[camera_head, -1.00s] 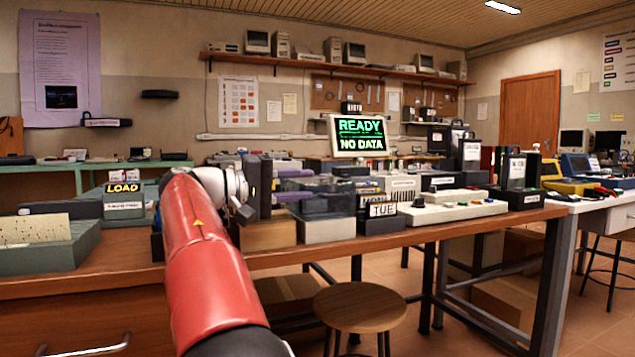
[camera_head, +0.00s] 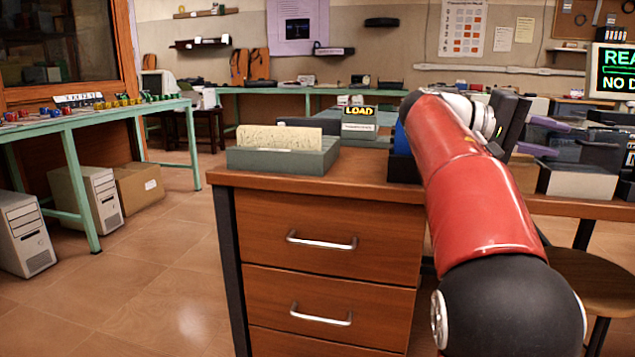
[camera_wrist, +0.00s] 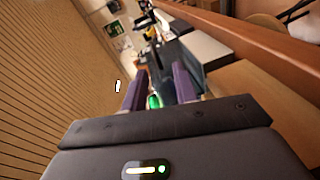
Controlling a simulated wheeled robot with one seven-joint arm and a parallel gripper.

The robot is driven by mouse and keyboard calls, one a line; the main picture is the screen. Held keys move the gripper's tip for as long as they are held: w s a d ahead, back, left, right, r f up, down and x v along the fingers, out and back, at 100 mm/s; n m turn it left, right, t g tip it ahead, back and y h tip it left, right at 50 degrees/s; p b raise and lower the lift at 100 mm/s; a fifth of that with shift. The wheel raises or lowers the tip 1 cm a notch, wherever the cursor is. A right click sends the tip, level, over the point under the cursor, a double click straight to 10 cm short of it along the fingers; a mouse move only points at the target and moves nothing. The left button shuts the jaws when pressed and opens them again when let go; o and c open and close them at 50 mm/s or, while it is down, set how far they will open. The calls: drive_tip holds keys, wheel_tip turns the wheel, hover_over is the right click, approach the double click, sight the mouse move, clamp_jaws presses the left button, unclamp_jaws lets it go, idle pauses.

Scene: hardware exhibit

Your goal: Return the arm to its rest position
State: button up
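My red arm reaches forward over the wooden desk (camera_head: 370,188) in the head view. My gripper (camera_head: 556,139) is at its far end, at the right, with two purple fingers spread apart. The wrist view also shows my gripper (camera_wrist: 158,84), with a gap between the fingers and no object clearly held. A small green spot shows between the finger bases there; I cannot tell what it is. The wrist view is tilted.
A grey card tray (camera_head: 285,160) and a LOAD sign (camera_head: 360,112) stand on the desk left of my arm. A stool (camera_head: 590,280) stands at lower right. A green bench (camera_head: 90,115) and computer towers (camera_head: 22,232) are at left. The floor between bench and desk is clear.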

drive_tip(key=s+a+f+n+t+y+p, duration=0.2)
drive_tip(key=s+a+f+t+y+p, duration=0.2)
drive_tip(key=s+a+f+y, duration=0.4)
drive_tip(key=s+a+f+n+t+y+p, duration=0.2)
drive_tip(key=s+a+f+t+y+p, duration=0.3)
drive_tip(key=s+a+f+y, duration=0.3)
drive_tip(key=s+a+f, duration=0.4)
drive_tip(key=a+f, duration=0.3)
drive_tip(key=a, duration=0.1)
drive_tip(key=shift+a, duration=0.35)
drive_tip(key=shift+s, duration=0.1)
